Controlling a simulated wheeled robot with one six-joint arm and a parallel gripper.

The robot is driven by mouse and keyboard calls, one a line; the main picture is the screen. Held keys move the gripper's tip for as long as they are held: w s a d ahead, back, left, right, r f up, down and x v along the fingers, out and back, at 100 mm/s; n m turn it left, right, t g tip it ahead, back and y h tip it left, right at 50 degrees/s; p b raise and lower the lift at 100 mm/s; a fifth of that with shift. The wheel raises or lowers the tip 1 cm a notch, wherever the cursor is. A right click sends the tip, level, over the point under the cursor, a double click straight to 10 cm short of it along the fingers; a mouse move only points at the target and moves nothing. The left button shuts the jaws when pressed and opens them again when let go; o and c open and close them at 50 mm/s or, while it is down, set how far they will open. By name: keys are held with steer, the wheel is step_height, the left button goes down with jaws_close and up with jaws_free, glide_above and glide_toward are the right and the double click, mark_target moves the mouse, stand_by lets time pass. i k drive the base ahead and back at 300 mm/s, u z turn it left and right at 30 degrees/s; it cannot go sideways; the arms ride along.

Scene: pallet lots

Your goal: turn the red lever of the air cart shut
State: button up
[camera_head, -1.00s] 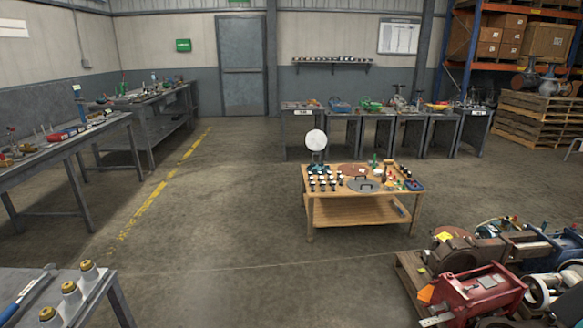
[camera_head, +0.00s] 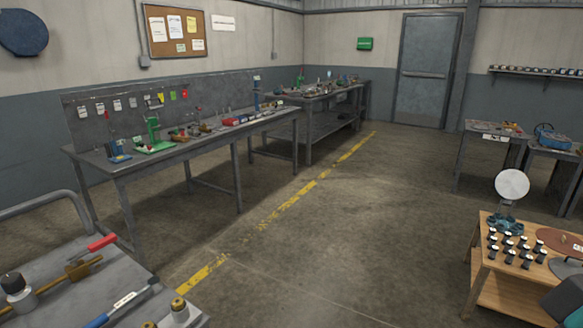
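A red lever (camera_head: 92,246) shows at the lower left, on top of a grey cart (camera_head: 50,290). It sits by a brass valve (camera_head: 78,269) on a brass pipe and lies roughly in line with that pipe. A lever with a blue grip (camera_head: 112,309) lies closer to me on the same cart, its near end cut off by the picture edge. My gripper is not in view, so its distance from the lever does not show.
A bent rail (camera_head: 45,201) rises at the cart's far side. A long grey workbench (camera_head: 180,151) stands along the left wall behind it. A wooden table (camera_head: 500,283) stands at the lower right. The floor (camera_head: 340,250) between cart and table is clear, with a yellow line.

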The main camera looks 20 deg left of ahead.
mark_target(98, 245)
steer(key=u, duration=1.15)
steer(key=i, duration=1.2)
steer(key=u, duration=0.95)
